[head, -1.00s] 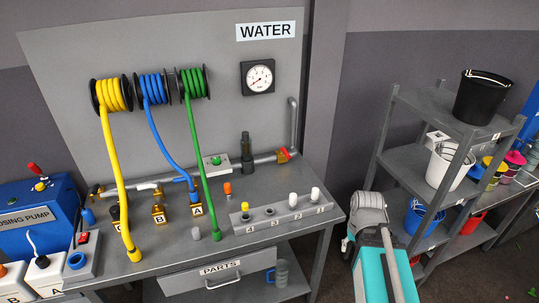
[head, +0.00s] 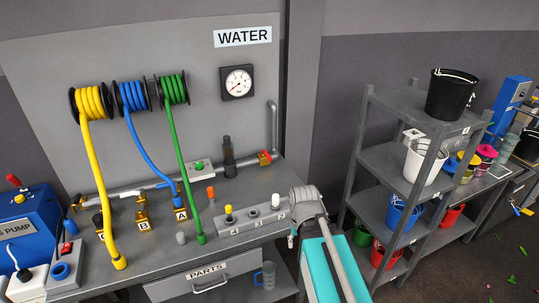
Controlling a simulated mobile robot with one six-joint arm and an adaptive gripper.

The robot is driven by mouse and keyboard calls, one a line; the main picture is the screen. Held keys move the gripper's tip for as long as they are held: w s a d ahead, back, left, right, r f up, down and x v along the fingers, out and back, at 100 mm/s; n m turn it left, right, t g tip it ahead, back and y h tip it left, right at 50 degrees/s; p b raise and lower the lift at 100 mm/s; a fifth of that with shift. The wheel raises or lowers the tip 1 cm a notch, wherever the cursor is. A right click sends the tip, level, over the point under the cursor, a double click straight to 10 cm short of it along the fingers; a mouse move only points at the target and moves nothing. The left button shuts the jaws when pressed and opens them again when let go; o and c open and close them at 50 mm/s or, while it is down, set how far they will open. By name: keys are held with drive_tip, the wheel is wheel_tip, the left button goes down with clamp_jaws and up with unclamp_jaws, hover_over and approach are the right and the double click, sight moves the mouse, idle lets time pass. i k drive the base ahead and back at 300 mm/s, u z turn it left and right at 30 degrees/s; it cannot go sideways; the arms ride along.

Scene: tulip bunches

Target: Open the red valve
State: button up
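The red valve (head: 265,157) is a small red handle with a yellowish part. It sits at the right end of the horizontal grey pipe, at the back of the grey workbench (head: 236,245), near where a pipe rises up the wall. It is too small to tell how its handle is turned. My arm (head: 312,203), grey and teal, reaches up from the bottom and overlaps the bench's right front corner in the picture. The valve shows above and left of it. My gripper cannot be made out; the arm's end is not clearly seen.
Blue (head: 150,140), yellow (head: 98,185) and green (head: 188,165) hoses hang from reels to the bench. A dark cylinder (head: 228,157) stands left of the valve. A numbered grey block (head: 240,226) with pegs lies in front. A shelf (head: 395,158) with buckets stands right.

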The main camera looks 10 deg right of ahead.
sight(264, 153)
drive_tip(key=u, duration=0.1)
drive_tip(key=i, duration=1)
drive_tip(key=z, duration=0.1)
